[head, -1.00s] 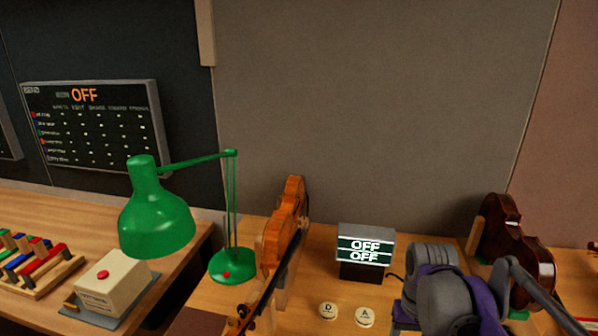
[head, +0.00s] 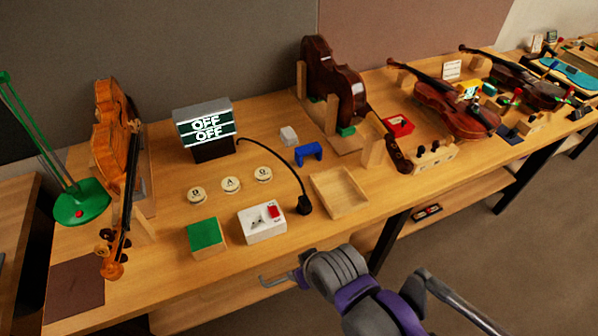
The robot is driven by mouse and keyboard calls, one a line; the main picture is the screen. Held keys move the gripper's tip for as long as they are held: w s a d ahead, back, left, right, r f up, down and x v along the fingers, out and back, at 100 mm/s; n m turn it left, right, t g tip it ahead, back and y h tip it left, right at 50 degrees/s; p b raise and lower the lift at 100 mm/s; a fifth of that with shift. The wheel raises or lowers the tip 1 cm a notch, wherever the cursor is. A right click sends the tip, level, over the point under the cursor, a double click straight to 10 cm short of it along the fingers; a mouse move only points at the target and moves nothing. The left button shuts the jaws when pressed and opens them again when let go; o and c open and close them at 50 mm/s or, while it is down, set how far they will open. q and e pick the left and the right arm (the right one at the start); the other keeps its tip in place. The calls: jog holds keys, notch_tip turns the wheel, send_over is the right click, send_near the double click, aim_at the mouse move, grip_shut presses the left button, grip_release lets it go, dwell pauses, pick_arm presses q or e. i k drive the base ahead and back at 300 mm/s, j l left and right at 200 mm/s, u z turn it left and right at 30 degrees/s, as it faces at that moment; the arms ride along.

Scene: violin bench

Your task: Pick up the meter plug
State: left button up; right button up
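The meter (head: 206,131) is a grey box whose screen reads OFF twice, standing at the back of the bench. A black cable runs from it over the bench to a small black plug (head: 304,205), which lies between a white box with a red switch and a wooden tray. My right arm comes in from the lower right, and its gripper (head: 278,281) is at the bench's front edge, below and left of the plug and apart from it. Its fingers are small and partly hidden, so I cannot tell if they are open. My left gripper is out of view.
The white switch box (head: 262,223), a green-topped block (head: 206,237) and an empty wooden tray (head: 339,192) are near the plug. Three round buttons (head: 231,185) lie behind. A violin (head: 113,150) stands left; a blue piece (head: 309,153) lies behind the tray.

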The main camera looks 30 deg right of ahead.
aim_at(304, 207)
jog(key=z, duration=1.15)
